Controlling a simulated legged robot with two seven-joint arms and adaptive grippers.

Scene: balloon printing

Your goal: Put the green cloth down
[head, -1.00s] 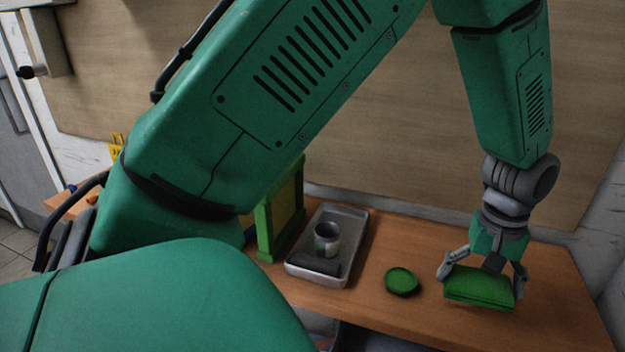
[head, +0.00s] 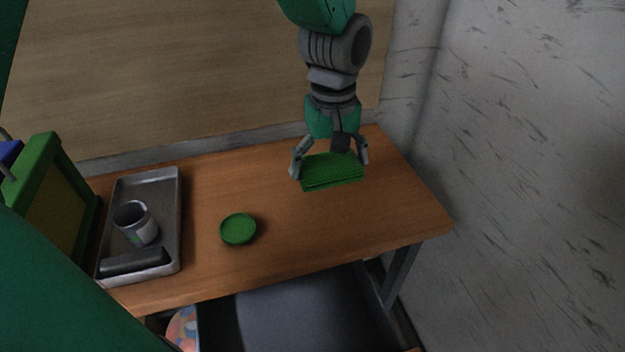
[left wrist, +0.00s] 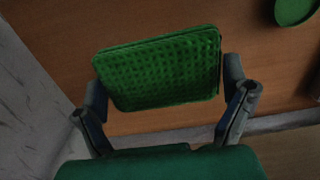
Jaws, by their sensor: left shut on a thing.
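The green cloth (head: 332,172), a folded, textured pad, is at the right part of the wooden table (head: 290,220) in the head view. My left gripper (head: 329,168) points down over it and is shut on it, one finger at each end. In the left wrist view the cloth (left wrist: 160,70) spans between the two fingers (left wrist: 168,108). Whether the cloth touches the tabletop or is held slightly above it, I cannot tell. My right gripper is not in view.
A green round lid (head: 238,229) lies left of the cloth. A metal tray (head: 172,205) holds a grey cup (head: 135,222) and a dark roller (head: 135,261). A green frame (head: 48,160) stands at the far left. A wall (head: 520,150) bounds the right. Tabletop around the cloth is clear.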

